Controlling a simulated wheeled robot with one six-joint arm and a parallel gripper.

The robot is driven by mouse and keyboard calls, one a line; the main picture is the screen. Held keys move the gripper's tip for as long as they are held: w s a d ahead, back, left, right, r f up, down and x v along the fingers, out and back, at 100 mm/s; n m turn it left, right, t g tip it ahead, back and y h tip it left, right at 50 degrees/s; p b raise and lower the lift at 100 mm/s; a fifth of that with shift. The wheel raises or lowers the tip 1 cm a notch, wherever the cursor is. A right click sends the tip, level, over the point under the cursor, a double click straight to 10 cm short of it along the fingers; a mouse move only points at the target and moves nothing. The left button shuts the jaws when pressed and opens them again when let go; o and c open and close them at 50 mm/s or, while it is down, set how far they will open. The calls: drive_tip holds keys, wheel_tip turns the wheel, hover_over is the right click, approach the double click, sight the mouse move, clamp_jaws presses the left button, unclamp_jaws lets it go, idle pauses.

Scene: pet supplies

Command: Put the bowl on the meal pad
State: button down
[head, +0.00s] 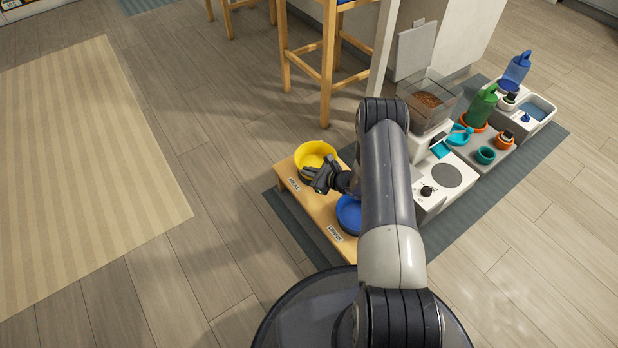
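A yellow bowl (317,154) sits at the far end of a low wooden stand (309,212). A blue bowl (349,214) sits at the stand's near end, partly hidden by my arm. My gripper (318,178) is at the yellow bowl's near side and overlaps its rim in the picture. I cannot tell whether it touches the bowl or whether its fingers are apart. A round grey pad (447,176) lies on top of a white feeder unit to the right of my arm. Which surface is the meal pad is not certain.
Small labels are on the stand's front edge. A clear hopper (428,101) with brown kibble stands behind the grey pad. A wooden stool (327,70) is behind.

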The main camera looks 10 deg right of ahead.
drive_tip(key=shift+f, duration=1.25)
drive_tip(key=shift+b, duration=0.3)
drive_tip(key=shift+f+b, duration=0.25)
drive_tip(key=shift+b, duration=0.05)
drive_tip(key=c, duration=1.6)
unclamp_jaws()
drive_tip(key=shift+r, duration=0.2)
drive_tip(key=shift+s+d+r+p, duration=0.15)
drive_tip(key=shift+r+p, duration=0.1)
drive_tip(key=shift+p, duration=0.3)
drive_tip(key=p+v, duration=0.3)
drive_tip(key=v, duration=0.8)
drive_tip(key=shift+s+d, duration=0.15)
drive_tip(key=shift+s, duration=0.05)
